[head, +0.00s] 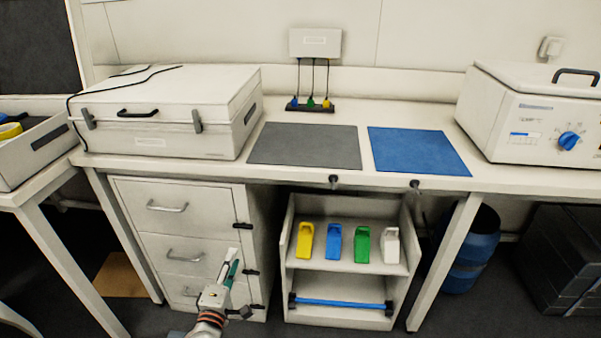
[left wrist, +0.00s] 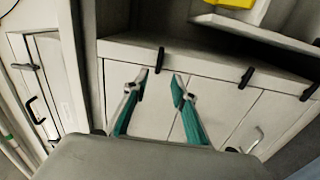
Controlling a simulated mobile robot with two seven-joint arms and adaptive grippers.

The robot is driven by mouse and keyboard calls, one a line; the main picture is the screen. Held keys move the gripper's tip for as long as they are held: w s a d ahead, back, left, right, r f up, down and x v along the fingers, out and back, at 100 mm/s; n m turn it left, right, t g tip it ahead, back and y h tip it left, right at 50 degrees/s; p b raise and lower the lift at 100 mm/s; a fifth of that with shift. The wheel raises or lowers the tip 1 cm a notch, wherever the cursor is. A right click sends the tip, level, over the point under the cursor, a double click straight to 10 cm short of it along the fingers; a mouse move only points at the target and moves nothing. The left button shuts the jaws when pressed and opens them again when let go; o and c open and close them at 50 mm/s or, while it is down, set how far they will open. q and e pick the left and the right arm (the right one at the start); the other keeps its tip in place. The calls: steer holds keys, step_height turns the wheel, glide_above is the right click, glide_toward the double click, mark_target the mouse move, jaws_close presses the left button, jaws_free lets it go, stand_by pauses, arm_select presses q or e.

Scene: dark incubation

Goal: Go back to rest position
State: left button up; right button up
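My left gripper (head: 231,260) comes up from the bottom of the head view, in front of the white drawer cabinet (head: 140,189), below the bench top. In the left wrist view its two teal fingers with grey tips (left wrist: 159,82) stand apart with nothing between them, so it is open and empty. Pale cabinet fronts show behind the fingers there. My right gripper is in neither view.
The bench (head: 400,178) carries a closed white case (head: 165,140), a grey mat (head: 305,147), a blue mat (head: 417,151) and a white device (head: 535,118). Below it, a shelf unit (head: 345,281) holds several coloured holders. A blue bin (head: 476,250) stands right.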

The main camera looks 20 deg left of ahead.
arm_select(q)
steer(key=s+d+f+m+g+h+p, duration=0.1)
steer(key=s+d+m+h, duration=0.25)
steer(key=d+m, duration=0.25)
steer(key=s+d+m+g+h+p, duration=0.1)
steer(key=s+d+m+h, duration=0.1)
steer(key=s+d+m, duration=0.4)
steer(key=s+d+f+m+g+p, duration=0.1)
steer(key=s+d+m+g, duration=0.1)
steer(key=s+m, duration=0.4)
steer(key=s+d+f+m+g+h+p, duration=0.1)
steer(key=s+d+m+g, duration=0.2)
steer(key=s+d+m, duration=0.2)
steer(key=s+m, duration=0.1)
steer(key=s, duration=0.1)
steer(key=shift+s+f+m+p, duration=0.35)
steer(key=shift+f+m, duration=0.05)
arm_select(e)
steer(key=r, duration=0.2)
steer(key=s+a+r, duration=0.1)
